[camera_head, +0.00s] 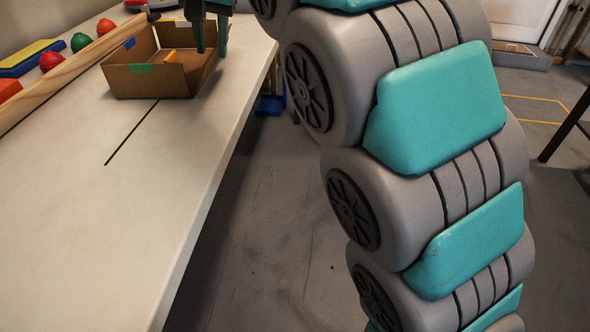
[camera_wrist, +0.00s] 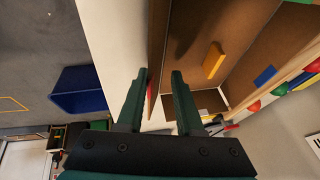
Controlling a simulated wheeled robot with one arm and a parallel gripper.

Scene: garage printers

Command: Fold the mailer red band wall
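The mailer (camera_head: 150,80) is an open brown cardboard box on the white table, with its walls standing up. Its near wall has a green band, and its left wall a blue band (camera_head: 130,43). The red band (camera_wrist: 150,98) shows as a thin strip on the table-edge-side wall (camera_wrist: 158,45) in the wrist view. My gripper (camera_wrist: 160,85) is open, with one finger on each side of that wall. I cannot tell whether either finger touches it. In the head view my gripper (camera_head: 210,38) is over the right part of the mailer.
A yellow block (camera_wrist: 213,60) lies inside the mailer. A wooden rail (camera_head: 75,60) runs along its left, with red and green balls and blocks beyond. A blue bin (camera_wrist: 75,90) is below the table edge. The near tabletop (camera_head: 90,220) is clear.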

